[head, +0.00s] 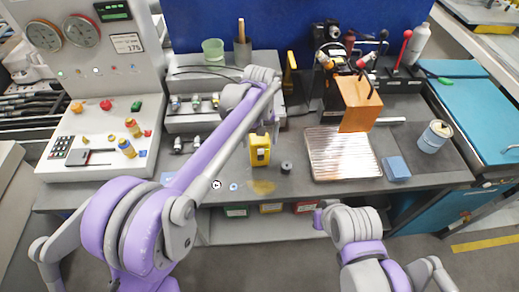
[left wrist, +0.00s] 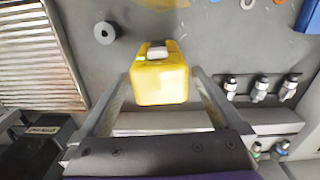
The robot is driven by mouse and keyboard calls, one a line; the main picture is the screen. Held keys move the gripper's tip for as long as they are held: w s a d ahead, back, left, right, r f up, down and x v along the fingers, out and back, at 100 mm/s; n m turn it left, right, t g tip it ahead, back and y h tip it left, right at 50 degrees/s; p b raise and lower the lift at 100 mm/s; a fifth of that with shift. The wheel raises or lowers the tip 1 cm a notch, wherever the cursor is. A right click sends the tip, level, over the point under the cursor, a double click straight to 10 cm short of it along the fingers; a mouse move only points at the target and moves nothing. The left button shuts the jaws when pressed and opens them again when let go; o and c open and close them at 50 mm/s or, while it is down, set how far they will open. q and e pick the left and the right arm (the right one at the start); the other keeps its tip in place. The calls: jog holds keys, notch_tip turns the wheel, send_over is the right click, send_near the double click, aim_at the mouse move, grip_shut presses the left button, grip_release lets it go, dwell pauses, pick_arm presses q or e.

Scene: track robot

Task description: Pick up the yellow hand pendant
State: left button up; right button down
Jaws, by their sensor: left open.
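The yellow hand pendant (head: 260,152) stands on the grey workbench, left of a small dark round piece. My left gripper (head: 262,128) reaches down over it from above; the arm partly hides the fingers in the head view. In the left wrist view the pendant (left wrist: 160,82) shows between the two open fingers of my left gripper (left wrist: 160,76), one on each side, with visible gaps. I cannot tell how far down its sides the fingertips reach. My right gripper does not show; only part of my right arm is at the lower right.
A ribbed metal plate (head: 342,155) lies to the right, with an orange block (head: 358,103) above its back edge. A dark ring-shaped piece (left wrist: 105,33) is close to the pendant. A grey rack (head: 185,122) with several fittings stands left. A blue block (head: 396,168) and can (head: 434,137) are farther right.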

pick_arm(q)
grip_shut()
dwell(0.5)
notch_tip(320, 180, up, 10)
jog(key=shift+r, duration=0.1)
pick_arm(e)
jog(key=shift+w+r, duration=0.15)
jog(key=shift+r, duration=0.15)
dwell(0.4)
